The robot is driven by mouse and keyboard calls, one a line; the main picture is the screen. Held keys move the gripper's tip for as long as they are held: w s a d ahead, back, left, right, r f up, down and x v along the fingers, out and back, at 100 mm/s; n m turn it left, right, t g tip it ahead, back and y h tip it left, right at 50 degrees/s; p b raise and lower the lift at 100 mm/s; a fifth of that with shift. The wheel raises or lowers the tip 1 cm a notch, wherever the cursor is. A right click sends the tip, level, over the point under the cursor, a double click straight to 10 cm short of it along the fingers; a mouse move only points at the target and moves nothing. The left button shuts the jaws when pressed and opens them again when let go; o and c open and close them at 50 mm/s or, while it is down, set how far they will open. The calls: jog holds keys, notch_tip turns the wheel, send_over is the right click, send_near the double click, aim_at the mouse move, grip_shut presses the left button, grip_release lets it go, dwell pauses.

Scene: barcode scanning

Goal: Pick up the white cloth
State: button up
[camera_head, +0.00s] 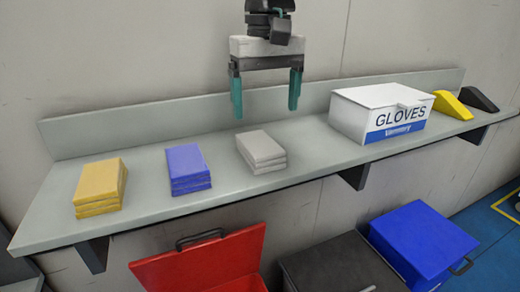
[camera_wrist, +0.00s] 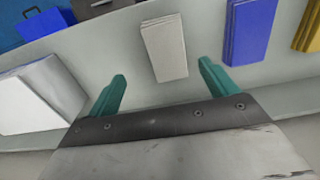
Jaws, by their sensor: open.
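The white cloth (camera_head: 261,151) is a light grey-white folded stack lying on the shelf, right of the blue cloth. My gripper (camera_head: 266,108) is open and empty above the shelf, over and slightly behind the white cloth, fingers pointing down. In the wrist view the white cloth (camera_wrist: 165,47) lies ahead of my gripper (camera_wrist: 163,82), between the lines of the two teal fingers, apart from both.
A blue cloth (camera_head: 187,169) and a yellow cloth (camera_head: 100,187) lie to the left on the shelf (camera_head: 145,200). A white gloves box (camera_head: 378,110) and yellow and black wedges stand right. A wall and raised back edge are behind. Red, black and blue bins sit below.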

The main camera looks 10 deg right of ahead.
aim_at(259, 143)
jog(key=shift+w+a, duration=0.25)
jog(key=shift+a, duration=0.35)
jog(key=shift+f, duration=0.35)
notch_tip(259, 143, down, 7)
jog(key=shift+r, duration=0.1)
jog(key=c, duration=1.1)
jog(key=shift+c, duration=0.2)
jog(key=shift+r, duration=0.15)
jog(key=shift+r, duration=0.55)
notch_tip(259, 143, up, 2)
jog(key=shift+r, duration=0.2)
jog(key=s+d+r, duration=0.1)
jog(key=s+d, duration=0.3)
jog(key=s, duration=1.1)
jog(key=shift+s+d, duration=0.2)
jog(key=shift+s, duration=0.05)
